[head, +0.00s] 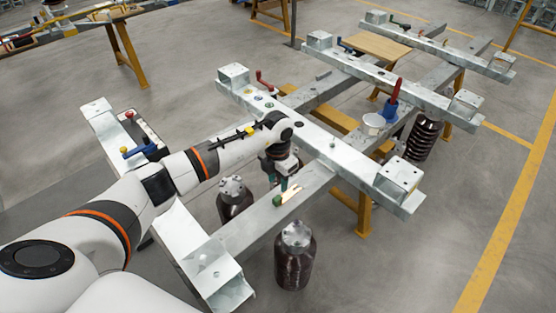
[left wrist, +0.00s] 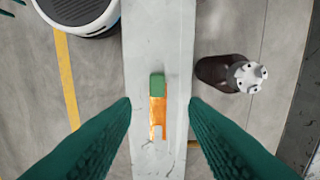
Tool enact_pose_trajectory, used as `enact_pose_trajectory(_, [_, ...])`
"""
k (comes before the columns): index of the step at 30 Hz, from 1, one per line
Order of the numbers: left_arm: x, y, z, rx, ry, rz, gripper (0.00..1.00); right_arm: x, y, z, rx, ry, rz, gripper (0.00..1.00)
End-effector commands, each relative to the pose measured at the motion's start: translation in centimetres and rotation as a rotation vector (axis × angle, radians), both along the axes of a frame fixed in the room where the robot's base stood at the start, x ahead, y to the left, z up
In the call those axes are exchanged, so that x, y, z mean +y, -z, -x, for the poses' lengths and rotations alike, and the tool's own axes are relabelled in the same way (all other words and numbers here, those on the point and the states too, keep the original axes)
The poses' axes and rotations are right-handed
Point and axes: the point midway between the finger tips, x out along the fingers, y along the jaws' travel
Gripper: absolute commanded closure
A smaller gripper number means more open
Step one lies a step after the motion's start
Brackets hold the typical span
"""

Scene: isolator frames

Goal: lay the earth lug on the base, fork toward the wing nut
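The earth lug (head: 290,195) lies flat on a grey steel beam (head: 255,222), with a green sleeve at one end and a copper-coloured fork at the other. In the head view its fork points to the upper right. In the left wrist view the lug (left wrist: 157,108) has its green end up and its fork down. My left gripper (head: 285,183) is just above the lug, pointing down. Its teal fingers are apart on either side of the lug, with nothing between them touching it that I can see. I cannot make out the wing nut for certain. My right gripper is out of view.
Brown isolators (head: 295,258) stand beside the beam, and one shows in the left wrist view (left wrist: 232,74). A crossbeam (head: 335,150) runs behind the gripper. Red-handled tools (head: 394,92), a white tin (head: 374,124) and a dark box (head: 147,133) rest on the frames. Yellow trestles (head: 364,212) stand below.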

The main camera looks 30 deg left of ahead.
Motion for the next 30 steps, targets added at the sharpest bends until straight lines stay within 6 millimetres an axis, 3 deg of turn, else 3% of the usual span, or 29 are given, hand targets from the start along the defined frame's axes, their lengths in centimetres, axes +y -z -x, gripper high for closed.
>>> enact_pose_trajectory(4, [0.3, 0.7, 0.1, 0.006, -0.002, -0.014, 0.6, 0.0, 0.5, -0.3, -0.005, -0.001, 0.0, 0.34])
enact_pose_trajectory(9, [0.2, 3.1, 0.1, 0.006, -0.001, -0.011, 0.6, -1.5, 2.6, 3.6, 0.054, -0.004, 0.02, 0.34])
enact_pose_trajectory(13, [0.2, 5.6, 0.2, 0.006, -0.003, -0.01, 0.6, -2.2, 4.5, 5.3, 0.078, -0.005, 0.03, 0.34])
enact_pose_trajectory(18, [0.2, 8.1, 0.1, 0.003, -0.001, -0.01, 0.6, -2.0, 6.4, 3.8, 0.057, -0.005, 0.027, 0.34])
enact_pose_trajectory(23, [0.2, 8.7, 0.1, 0.004, -0.001, -0.01, 0.6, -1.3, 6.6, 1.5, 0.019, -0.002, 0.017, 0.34])
enact_pose_trajectory(28, [0.2, 8.5, 0.1, 0.004, -0.001, -0.01, 0.6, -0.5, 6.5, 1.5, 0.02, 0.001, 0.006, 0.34])
enact_pose_trajectory(30, [0.2, 8.5, 0.1, 0.004, -0.001, -0.01, 0.68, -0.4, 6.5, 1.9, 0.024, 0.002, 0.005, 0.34])
